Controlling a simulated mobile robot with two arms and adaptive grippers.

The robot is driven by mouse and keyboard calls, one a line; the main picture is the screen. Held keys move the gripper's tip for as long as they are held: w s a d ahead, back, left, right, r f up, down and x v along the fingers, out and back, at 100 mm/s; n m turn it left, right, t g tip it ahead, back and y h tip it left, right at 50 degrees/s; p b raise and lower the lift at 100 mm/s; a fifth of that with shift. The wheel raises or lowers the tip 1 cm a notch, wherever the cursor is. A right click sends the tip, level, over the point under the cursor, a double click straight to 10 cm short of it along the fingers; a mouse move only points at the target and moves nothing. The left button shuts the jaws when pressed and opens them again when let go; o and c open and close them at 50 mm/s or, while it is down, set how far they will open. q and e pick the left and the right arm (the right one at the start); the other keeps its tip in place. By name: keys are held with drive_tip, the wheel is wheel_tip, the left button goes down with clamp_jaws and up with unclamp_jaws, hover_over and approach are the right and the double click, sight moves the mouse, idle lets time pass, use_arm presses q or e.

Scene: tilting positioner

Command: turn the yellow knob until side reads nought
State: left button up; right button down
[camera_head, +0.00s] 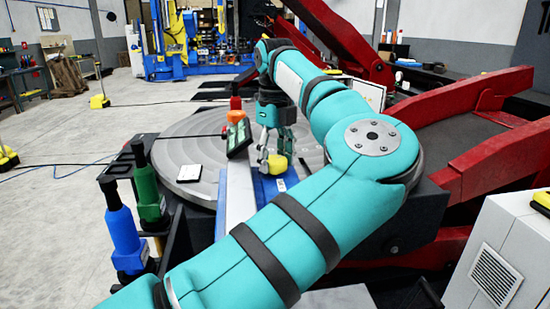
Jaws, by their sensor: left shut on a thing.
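The yellow knob (278,164) sits on a blue base (267,188) beside the round grey table. My left gripper (271,158) points down at the knob from above and is shut on it, with its fingers around the knob's near part. A dark tilted panel with a green edge (239,138) stands just left of the gripper, below an orange-red knob (236,108). Any reading on the panel is too small to make out. My right gripper is not in view.
The round grey table (185,140) carries a small white-topped plate (189,172). Blue and green handled tools (122,228) stand upright at the front left. Red curved arms (500,160) and a white cabinet (505,255) fill the right. Open floor lies left.

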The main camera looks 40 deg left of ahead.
sight(275, 159)
use_arm(q)
drive_tip(key=o, duration=1.2)
wheel_tip(275, 159, up, 12)
drive_tip(key=shift+r, duration=0.1)
